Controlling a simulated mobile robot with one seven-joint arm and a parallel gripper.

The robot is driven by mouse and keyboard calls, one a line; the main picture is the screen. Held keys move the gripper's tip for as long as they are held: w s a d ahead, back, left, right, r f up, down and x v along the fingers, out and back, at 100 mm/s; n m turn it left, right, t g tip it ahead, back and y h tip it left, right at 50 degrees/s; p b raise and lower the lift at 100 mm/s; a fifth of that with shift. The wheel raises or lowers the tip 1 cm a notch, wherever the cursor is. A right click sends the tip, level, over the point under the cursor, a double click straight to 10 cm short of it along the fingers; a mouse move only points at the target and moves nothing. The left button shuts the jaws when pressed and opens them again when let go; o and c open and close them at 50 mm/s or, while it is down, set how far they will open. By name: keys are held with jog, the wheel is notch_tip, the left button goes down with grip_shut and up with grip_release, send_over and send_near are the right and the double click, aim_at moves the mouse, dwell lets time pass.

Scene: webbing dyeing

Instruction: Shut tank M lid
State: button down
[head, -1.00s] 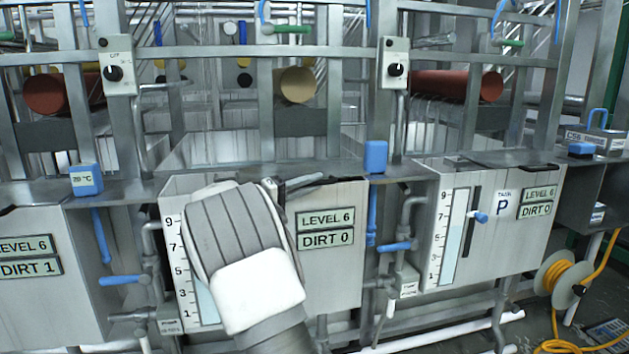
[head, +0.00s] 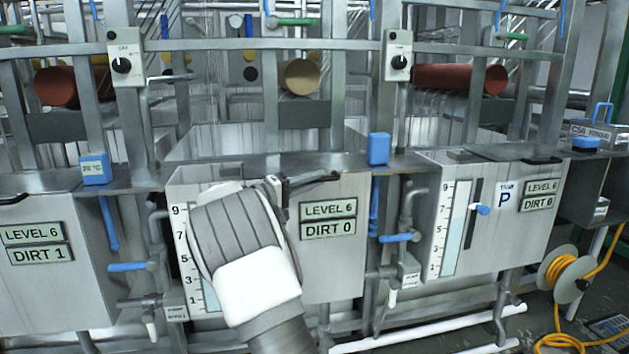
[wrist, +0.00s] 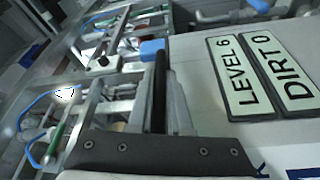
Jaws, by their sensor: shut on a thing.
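The middle tank (head: 345,255) has a pale front with "LEVEL 6" and "DIRT 0" plates; its letter is hidden behind my arm. A dark handle bar (head: 315,181) runs along its top front edge. My gripper (head: 280,187) is at the left part of this bar, shut on it. In the wrist view the dark bar (wrist: 160,90) stands upright beside the tank front, just beyond the dark screwed plate of my gripper. The lid panel is largely hidden, so I cannot tell its angle.
Tank P (head: 510,235) stands to the right and another tank (head: 30,285) to the left. Blue boxes (head: 378,148) and blue-handled valves (head: 396,238) sit between tanks. Rollers (head: 300,77) hang behind upright frame posts. A yellow hose reel (head: 565,272) stands at the lower right.

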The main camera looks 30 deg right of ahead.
jog(key=c, duration=1.1)
grip_release()
jog(key=shift+f, duration=0.35)
jog(key=shift+r, duration=0.1)
jog(key=a+p, duration=0.1)
jog(key=a, duration=0.4)
jog(key=s+a+f+p, duration=0.1)
jog(key=a, duration=0.5)
jog(key=s+a+p, duration=0.1)
jog(key=a, duration=0.5)
jog(key=shift+a+f+p, duration=0.15)
jog(key=shift+f+p, duration=0.15)
jog(key=shift+f, duration=0.05)
